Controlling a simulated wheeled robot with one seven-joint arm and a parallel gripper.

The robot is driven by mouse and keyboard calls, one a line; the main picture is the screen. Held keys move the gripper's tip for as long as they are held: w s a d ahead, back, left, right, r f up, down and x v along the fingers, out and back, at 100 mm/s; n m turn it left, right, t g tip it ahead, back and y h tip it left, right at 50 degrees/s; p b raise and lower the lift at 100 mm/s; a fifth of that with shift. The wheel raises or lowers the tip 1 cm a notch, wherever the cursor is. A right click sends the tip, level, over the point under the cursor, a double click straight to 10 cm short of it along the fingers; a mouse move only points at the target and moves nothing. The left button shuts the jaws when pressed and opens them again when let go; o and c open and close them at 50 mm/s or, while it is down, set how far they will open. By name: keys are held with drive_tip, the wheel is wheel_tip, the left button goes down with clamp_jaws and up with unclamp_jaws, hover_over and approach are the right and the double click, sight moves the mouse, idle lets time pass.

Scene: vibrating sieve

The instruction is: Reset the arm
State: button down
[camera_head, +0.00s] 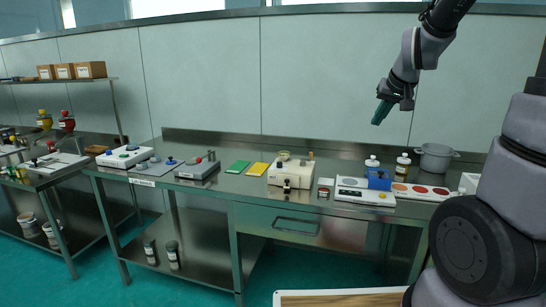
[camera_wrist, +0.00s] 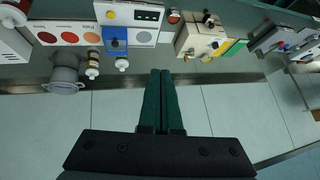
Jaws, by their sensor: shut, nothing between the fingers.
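My gripper (camera_head: 381,112) is raised above the back of the steel bench (camera_head: 240,215), in front of the pale wall panels, with its green fingers pointing down and slightly left. In the wrist view my gripper (camera_wrist: 162,72) shows two green fingers closed against each other with nothing between them. The fingers touch nothing. The arm comes in from the upper right of the head view.
Below my gripper stand a white device (camera_head: 364,194), a blue block (camera_head: 379,179), bottles (camera_head: 403,163) and a grey pot (camera_head: 436,157). A beige machine (camera_head: 291,174) and green (camera_head: 238,167) and yellow (camera_head: 258,169) pads lie left. The air around the gripper is clear.

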drive_tip(key=s+a+r+m, duration=0.1)
drive_tip(key=s+a+r, duration=0.1)
drive_tip(key=s, duration=0.8)
drive_tip(key=s+a+r+y, duration=0.1)
drive_tip(key=s+a+r, duration=0.2)
drive_tip(key=s, duration=0.8)
wheel_tip(320, 180, up, 3)
drive_tip(key=shift+f+m, duration=0.2)
drive_tip(key=shift+m, duration=0.2)
